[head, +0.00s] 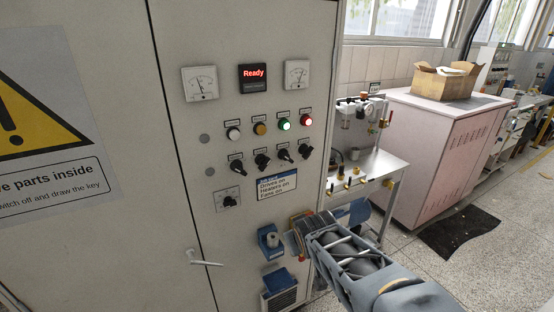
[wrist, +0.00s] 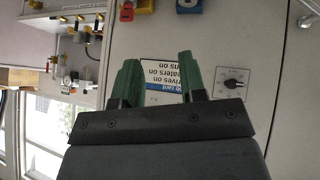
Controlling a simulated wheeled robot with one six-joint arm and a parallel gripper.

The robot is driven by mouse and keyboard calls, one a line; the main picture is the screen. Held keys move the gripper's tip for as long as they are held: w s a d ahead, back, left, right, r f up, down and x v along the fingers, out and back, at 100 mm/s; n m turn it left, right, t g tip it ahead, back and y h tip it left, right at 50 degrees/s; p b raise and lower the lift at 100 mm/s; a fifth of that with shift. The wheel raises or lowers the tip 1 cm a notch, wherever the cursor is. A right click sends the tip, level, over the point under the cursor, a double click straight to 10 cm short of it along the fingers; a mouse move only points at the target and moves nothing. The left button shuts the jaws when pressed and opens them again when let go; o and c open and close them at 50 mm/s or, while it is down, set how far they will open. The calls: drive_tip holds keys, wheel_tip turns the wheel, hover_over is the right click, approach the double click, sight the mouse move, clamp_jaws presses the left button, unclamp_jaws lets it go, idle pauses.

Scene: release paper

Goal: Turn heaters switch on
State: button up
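A row of several black rotary switches (head: 262,161) is on the grey cabinet front, below a row of lamps. The small labels above them cannot be read, so I cannot tell which one is the heaters switch. A job card (head: 277,185) below them reads "Drives on, Heaters on, Fans on"; it shows upside down in the wrist view (wrist: 163,76). My gripper (wrist: 159,60) has its two green fingers apart with nothing between them. In the head view my gripper (head: 305,232) is low at the cabinet's right side, below the switches and apart from them.
A panel display (head: 253,77) reads "Ready", between two dial meters. A separate rotary selector (head: 229,200) is left of the card. Blue sockets (head: 270,241) protrude low on the cabinet. A door handle (head: 206,263) sticks out at lower left. A metal bench (head: 372,165) stands right.

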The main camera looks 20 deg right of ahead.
drive_tip(key=w+d+r+n+t+h+p, duration=0.1)
drive_tip(key=w+d+r+n+t+p, duration=0.1)
drive_tip(key=w+d+r+t, duration=0.25)
drive_tip(key=n+t+y+p, duration=0.3)
drive_tip(key=n+t+y, duration=0.2)
drive_tip(key=n+t, duration=0.15)
approach(289, 159)
drive_tip(key=shift+n+g, duration=0.4)
drive_tip(key=shift+n, duration=0.05)
drive_tip(key=w+p, duration=0.1)
drive_tip(key=w, duration=0.2)
drive_tip(key=w+p, duration=0.1)
drive_tip(key=w, duration=0.2)
drive_tip(key=w+p, duration=0.1)
drive_tip(key=w, duration=0.2)
drive_tip(key=shift+a+r, duration=0.3)
drive_tip(key=shift+a, duration=0.05)
clamp_jaws()
